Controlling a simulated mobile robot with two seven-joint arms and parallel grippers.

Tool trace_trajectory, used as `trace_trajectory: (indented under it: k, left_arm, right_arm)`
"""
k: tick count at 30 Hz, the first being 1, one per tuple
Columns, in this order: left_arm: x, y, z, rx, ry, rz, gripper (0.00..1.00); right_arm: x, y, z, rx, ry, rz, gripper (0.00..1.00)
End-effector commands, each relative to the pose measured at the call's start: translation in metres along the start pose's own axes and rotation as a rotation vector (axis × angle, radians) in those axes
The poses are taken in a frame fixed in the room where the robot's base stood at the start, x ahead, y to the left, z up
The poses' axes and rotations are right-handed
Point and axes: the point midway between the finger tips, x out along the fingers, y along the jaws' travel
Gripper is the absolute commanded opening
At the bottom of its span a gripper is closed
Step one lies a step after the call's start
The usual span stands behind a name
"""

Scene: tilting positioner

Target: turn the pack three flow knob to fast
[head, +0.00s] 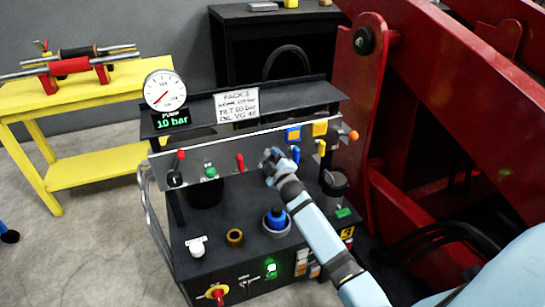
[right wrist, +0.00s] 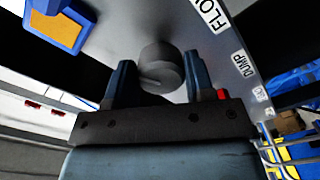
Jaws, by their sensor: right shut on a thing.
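The pack three power unit (head: 238,242) stands in the middle of the head view, with a "PACK 3" card (head: 237,105) on its top. My right gripper (head: 272,163) is at the middle of its sloped control panel (head: 226,158). In the right wrist view, the dark round flow knob (right wrist: 162,68) sits between the two fingers of my right gripper (right wrist: 160,84), which are shut on it. A label starting "FLO" (right wrist: 211,12) is beside the knob. The knob's setting cannot be read. My left gripper is not in view.
A round gauge (head: 165,90) stands above a "10 bar" display (head: 171,118). Red-handled (head: 240,162) and green (head: 210,172) controls sit left of my gripper, blue and yellow parts (head: 293,135) to its right. A red steel frame (head: 375,110) closes off the right side.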

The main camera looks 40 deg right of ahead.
Motion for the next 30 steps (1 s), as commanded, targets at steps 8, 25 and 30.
trace_trajectory:
  k: [8, 25, 30]
  left_arm:
    - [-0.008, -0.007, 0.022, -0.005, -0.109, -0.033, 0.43]
    - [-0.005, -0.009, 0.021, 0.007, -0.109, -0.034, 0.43]
    - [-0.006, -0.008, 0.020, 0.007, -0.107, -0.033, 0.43]
  right_arm:
    - [0.000, 0.000, -0.001, 0.184, -0.002, -0.001, 0.25]
    - [0.000, -0.001, 0.000, 0.297, 0.000, -0.001, 0.25]
    - [0.000, -0.001, 0.000, 0.296, 0.000, -0.001, 0.25]
